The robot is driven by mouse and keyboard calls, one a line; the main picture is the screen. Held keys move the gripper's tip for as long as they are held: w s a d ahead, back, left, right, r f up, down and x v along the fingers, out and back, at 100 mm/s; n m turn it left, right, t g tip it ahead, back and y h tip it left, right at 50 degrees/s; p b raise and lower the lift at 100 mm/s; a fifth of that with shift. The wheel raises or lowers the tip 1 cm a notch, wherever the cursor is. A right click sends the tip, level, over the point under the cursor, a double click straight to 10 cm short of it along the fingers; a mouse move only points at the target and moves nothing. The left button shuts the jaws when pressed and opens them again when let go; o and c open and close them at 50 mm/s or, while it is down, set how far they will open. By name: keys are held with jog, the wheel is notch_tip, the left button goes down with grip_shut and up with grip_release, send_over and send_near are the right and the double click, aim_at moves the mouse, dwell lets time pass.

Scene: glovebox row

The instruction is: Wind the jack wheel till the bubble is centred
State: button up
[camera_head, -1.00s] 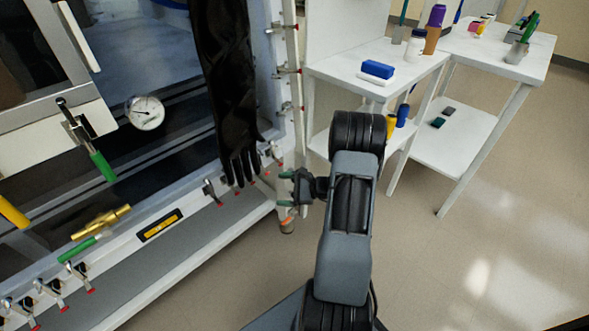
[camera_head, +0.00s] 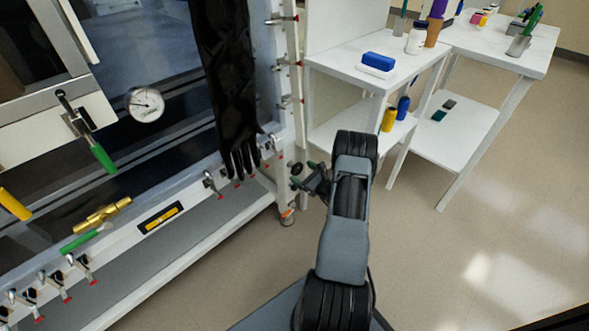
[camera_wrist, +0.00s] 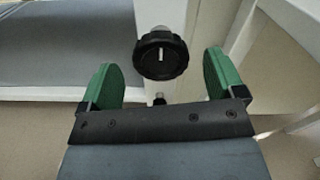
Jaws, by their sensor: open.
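The jack wheel (camera_wrist: 162,54) is a black ribbed knob with a pale mark on its face. It sits in front of a white post, between my gripper's spread green fingers and slightly beyond them, with visible gaps on both sides. In the head view the small black wheel (camera_head: 296,168) is at the glovebox's near right corner. My gripper (camera_head: 306,177) is just right of it, open and empty. The level vial (camera_head: 160,217) is a yellow strip in a black frame on the glovebox's lower rail. Its bubble is too small to read.
A black glove (camera_head: 228,90) hangs left of the wheel. A round gauge (camera_head: 145,104) and green-handled valves are further left. A white bench (camera_head: 335,62) with a lower shelf stands behind my arm. Open floor (camera_head: 430,270) lies to the right.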

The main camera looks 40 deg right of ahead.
aim_at(298, 170)
jog(key=shift+w+a+b, duration=0.25)
jog(key=shift+w, duration=1)
jog(key=shift+w+a+b, duration=0.2)
jog(key=shift+w+b, duration=0.05)
jog(key=shift+w, duration=0.95)
jog(key=shift+c, duration=0.5)
jog(key=c, duration=0.8)
jog(key=shift+f+n, duration=0.1)
jog(key=shift+n, duration=0.2)
